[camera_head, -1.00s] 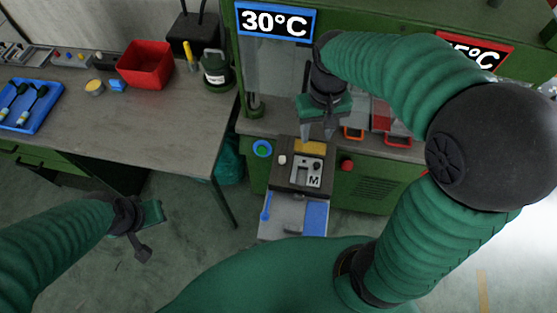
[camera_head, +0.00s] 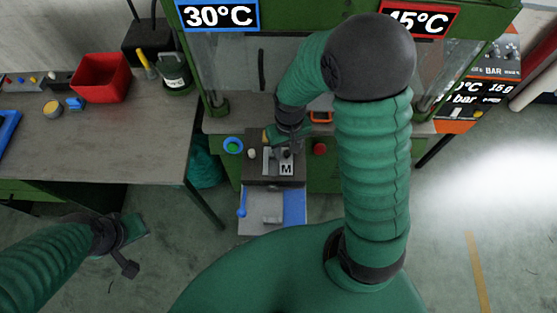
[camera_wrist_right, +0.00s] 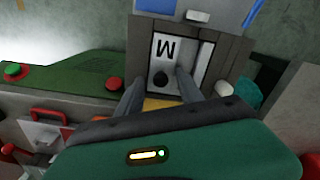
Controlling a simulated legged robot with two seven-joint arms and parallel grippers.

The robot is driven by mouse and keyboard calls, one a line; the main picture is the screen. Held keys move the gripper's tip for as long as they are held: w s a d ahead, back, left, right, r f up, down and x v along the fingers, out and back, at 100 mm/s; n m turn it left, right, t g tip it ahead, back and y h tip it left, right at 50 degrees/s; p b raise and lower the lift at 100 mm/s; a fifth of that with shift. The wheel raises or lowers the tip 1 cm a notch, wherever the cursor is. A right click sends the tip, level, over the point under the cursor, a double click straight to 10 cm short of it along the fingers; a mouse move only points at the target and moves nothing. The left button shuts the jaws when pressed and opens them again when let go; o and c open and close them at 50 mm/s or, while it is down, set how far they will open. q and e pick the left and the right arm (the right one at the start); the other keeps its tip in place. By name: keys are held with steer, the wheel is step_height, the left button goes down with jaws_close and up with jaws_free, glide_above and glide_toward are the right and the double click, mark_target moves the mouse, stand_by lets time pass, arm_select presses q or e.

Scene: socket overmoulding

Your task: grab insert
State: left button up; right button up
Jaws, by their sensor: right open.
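My right gripper (camera_head: 280,142) is over the back of the dark console in the head view. In the right wrist view its two fingers (camera_wrist_right: 158,82) stand apart with nothing held. Beyond them is a pale panel (camera_wrist_right: 187,55) marked M with a black round knob (camera_wrist_right: 160,79). A yellow surface (camera_wrist_right: 158,103) shows low between the fingers. The M panel (camera_head: 286,168) is also in the head view. I cannot tell which piece is the insert. My left gripper (camera_head: 122,250) hangs at the lower left, away from the console; its jaw opening is unclear.
The green machine carries 30°C (camera_head: 217,16) and 45°C (camera_head: 418,20) signs. A pale tray with a blue lever (camera_head: 241,205) is in front. A red bin (camera_head: 100,78) stands on the left bench (camera_head: 125,130).

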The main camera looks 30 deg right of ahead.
steer(key=shift+d, duration=0.25)
steer(key=c, duration=0.3)
steer(key=shift+s+a+r, duration=0.1)
steer(key=shift+a, duration=0.2)
steer(key=c, duration=0.5)
steer(key=shift+a, duration=0.25)
jaws_close()
steer(key=shift+d, duration=0.35)
steer(key=shift+a, duration=0.1)
